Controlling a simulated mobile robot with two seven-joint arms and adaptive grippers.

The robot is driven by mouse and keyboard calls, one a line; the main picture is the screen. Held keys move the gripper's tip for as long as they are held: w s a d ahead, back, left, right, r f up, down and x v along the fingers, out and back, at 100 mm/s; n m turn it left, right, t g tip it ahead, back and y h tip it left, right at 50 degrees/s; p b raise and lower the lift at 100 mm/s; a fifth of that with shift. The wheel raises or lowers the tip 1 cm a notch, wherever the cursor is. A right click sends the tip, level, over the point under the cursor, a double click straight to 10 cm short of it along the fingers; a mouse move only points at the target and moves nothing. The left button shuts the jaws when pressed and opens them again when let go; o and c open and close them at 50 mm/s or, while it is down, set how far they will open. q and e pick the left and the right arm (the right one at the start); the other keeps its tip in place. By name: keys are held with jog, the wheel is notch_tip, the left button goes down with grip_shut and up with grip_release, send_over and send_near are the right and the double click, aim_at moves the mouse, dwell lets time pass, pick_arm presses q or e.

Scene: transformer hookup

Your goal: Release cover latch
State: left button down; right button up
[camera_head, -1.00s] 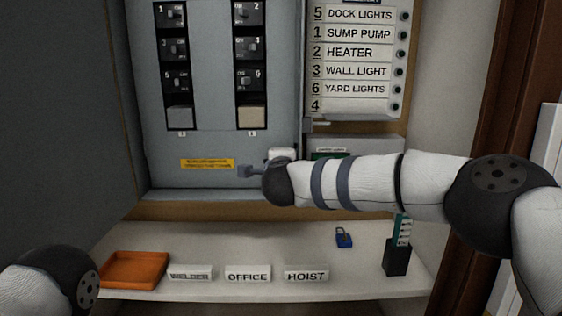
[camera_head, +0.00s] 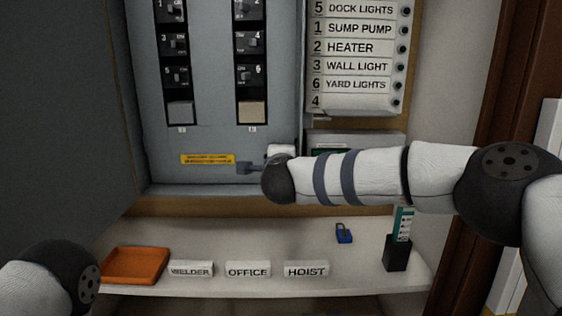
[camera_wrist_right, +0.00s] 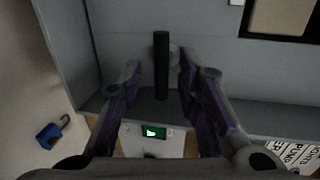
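The cover latch shows in the right wrist view as a dark upright bar (camera_wrist_right: 161,80) with a round grey hub beside it, on the grey panel face. My right gripper (camera_wrist_right: 159,62) is open, with one finger on each side of the bar. A gap shows between the left finger and the bar; the right finger is close to the hub, and I cannot tell whether it touches. My left gripper is out of view.
The grey breaker panel (camera_head: 215,140) has two columns of switches. A label board (camera_head: 353,60) is at the right. The shelf (camera_head: 215,290) below holds an orange tray (camera_head: 136,265), name plates, a blue padlock (camera_head: 344,234) and a black holder (camera_head: 397,253).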

jog(key=s+r, duration=0.2)
jog(key=s, duration=0.8)
jog(key=shift+s, duration=0.4)
jog(key=s+d+f+n+g+y, duration=0.15)
jog(key=s+f+n, duration=0.25)
jog(key=f, duration=0.7)
jog(key=s+f+n+g+y, duration=0.1)
jog(key=s+f+n+g, duration=0.25)
jog(key=f, duration=0.65)
jog(key=s+d+f+n+g, duration=0.3)
jog(key=s+d+f+n, duration=0.1)
jog(key=s+f, duration=0.8)
jog(key=s+d+f+n+g, duration=0.2)
jog(key=s+d+f, duration=0.15)
jog(key=s, duration=0.35)
jog(key=s+d+f+n+g, duration=0.1)
jog(key=s+d+f+g, duration=0.15)
jog(key=s+f, duration=0.3)
jog(key=s+d+n+g+h, duration=0.1)
jog(key=s+d, duration=0.4)
jog(key=s, duration=0.5)
jog(key=s+d+n+g+h, duration=0.1)
jog(key=s+d+g, duration=0.3)
jog(key=s, duration=0.5)
jog(key=shift+s+d+r+n+g, duration=0.2)
jog(key=shift+s+d+n+g, duration=0.2)
jog(key=shift+n, duration=0.25)
